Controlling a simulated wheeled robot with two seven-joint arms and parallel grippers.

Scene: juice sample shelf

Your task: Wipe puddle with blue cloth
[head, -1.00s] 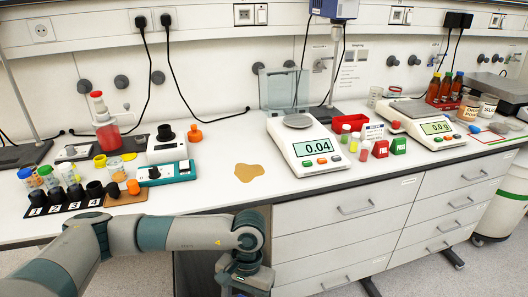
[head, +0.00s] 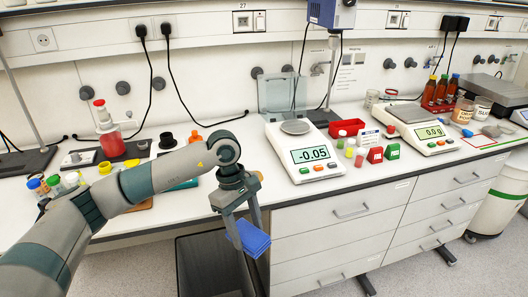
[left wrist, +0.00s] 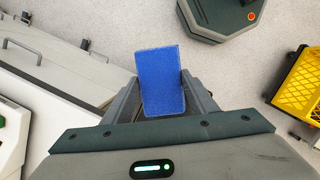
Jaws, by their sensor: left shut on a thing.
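My left gripper (head: 248,238) points down just in front of the bench's front edge. It is shut on the blue cloth (head: 250,236), a folded flat pad between the fingers. In the left wrist view the cloth (left wrist: 161,82) stands out from between the fingers of the gripper (left wrist: 160,100), over grey floor. My right gripper is not in view.
The white bench (head: 285,188) carries a near scale (head: 303,152) to the right of my gripper. Small bottles (head: 52,183) and a red flask (head: 110,141) stand at left behind my arm. A yellow crate (left wrist: 299,86) is on the floor in the left wrist view.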

